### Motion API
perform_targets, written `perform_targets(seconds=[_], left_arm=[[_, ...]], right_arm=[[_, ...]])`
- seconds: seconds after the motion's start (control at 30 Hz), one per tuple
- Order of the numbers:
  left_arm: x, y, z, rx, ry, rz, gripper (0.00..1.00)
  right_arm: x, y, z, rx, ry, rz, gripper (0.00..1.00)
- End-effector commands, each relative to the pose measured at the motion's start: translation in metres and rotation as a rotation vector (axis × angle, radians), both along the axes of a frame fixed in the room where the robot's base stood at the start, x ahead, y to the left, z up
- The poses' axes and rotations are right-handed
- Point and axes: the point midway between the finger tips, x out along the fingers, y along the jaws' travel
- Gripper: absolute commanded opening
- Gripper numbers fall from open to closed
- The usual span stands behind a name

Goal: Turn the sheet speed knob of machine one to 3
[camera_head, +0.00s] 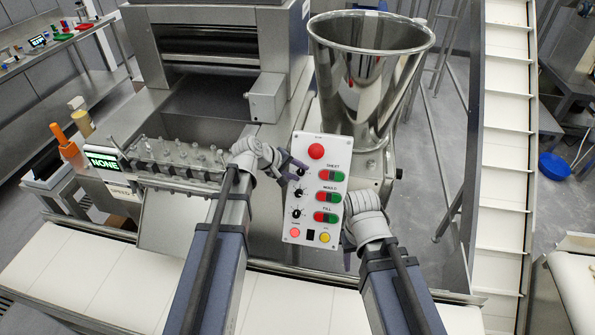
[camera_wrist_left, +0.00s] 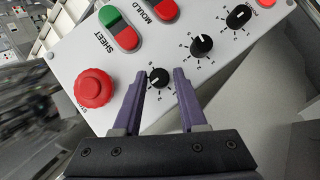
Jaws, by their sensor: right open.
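The white control panel (camera_head: 306,222) of the machine faces me with three black knobs in a column. The sheet speed knob (camera_wrist_left: 158,79), nearest the red stop button (camera_wrist_left: 94,88), sits between the fingertips of my left gripper (camera_wrist_left: 159,73). Those fingers are open, one on each side, with a small gap to the knob. The knob has a white pointer mark; its exact setting is too small to read. In the head view my left gripper (camera_head: 289,163) is at the panel's upper left edge. My right gripper (camera_head: 347,258) is beside the panel's lower right, its fingers mostly hidden.
The mould knob (camera_wrist_left: 202,45) and fill knob (camera_wrist_left: 238,16) lie beside the sheet knob. Green and red button pairs (camera_head: 330,175) run down the panel. A steel hopper (camera_head: 365,100) stands behind it. A white conveyor (camera_head: 110,275) runs in front. A display (camera_head: 103,162) reads NONE.

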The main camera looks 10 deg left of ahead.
Motion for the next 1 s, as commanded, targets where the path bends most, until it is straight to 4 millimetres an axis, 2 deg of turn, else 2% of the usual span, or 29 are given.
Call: perform_targets(seconds=[0.03,0.17,0.53,1.0], left_arm=[[0.0,0.0,0.0,0.0,-0.001,0.001,0.48],[0.001,0.0,0.0,-0.001,-0.002,0.001,0.61],[-0.002,0.002,0.005,-0.001,-0.004,0.002,0.61],[-0.034,0.031,0.054,-0.001,-0.003,0.003,0.61]], right_arm=[[0.0,0.0,0.0,0.0,0.0,0.0,0.5],[0.0,0.0,0.0,0.0,0.0,0.0,0.5],[0.0,0.0,0.005,0.0,0.0,-0.001,0.5],[0.0,0.0,0.053,0.002,0.0,-0.01,0.5]])
